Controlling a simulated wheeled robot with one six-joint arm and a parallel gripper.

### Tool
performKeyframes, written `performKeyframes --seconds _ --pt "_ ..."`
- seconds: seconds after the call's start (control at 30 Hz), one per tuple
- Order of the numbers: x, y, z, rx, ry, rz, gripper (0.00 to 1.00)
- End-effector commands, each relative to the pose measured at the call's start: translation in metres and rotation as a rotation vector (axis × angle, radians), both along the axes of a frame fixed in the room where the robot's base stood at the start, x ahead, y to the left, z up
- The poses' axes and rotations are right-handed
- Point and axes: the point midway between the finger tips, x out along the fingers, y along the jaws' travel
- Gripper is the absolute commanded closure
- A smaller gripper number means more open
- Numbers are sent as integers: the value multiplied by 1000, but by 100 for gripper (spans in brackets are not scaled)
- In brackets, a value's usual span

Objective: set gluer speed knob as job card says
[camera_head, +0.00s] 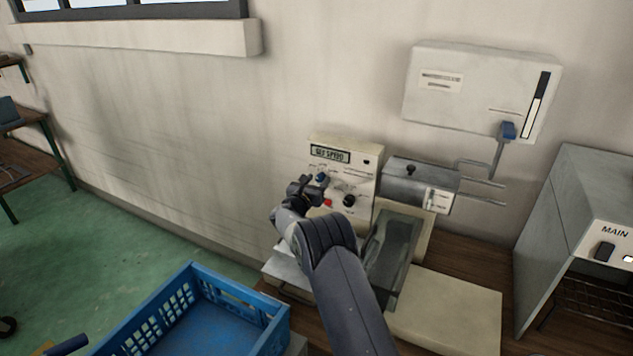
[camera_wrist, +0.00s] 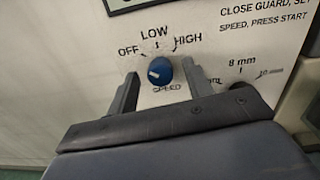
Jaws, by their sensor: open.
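The blue speed knob (camera_wrist: 160,71) sits on the cream control panel (camera_head: 343,158), under the printed marks OFF, LOW and HIGH and above the word SPEED. Its white mark shows on its left side, nearer OFF; its exact setting is hard to tell. In the head view the knob (camera_head: 321,178) shows just above my gripper (camera_head: 312,186). In the wrist view my gripper (camera_wrist: 160,76) is open, with one finger on each side of the knob and gaps visible between. No job card can be made out with readable text.
A black knob (camera_head: 349,201) and a red button (camera_head: 328,203) sit close by on the panel. A grey metal unit (camera_head: 420,184) stands to the right. A wall box (camera_head: 480,90) with a blue-handled lever hangs above. A blue crate (camera_head: 235,287) stands in front, left.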

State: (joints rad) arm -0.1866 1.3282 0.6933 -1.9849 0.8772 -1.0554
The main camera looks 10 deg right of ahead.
Motion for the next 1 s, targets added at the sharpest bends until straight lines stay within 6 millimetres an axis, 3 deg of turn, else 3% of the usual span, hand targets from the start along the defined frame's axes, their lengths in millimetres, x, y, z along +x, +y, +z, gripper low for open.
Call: performKeyframes --seconds 0.13,0.67,1.0 --pt "0 0 0 0 0 0 52" --pt "0 0 0 0 0 0 95" --pt "0 0 -4 27 -21 0 96"
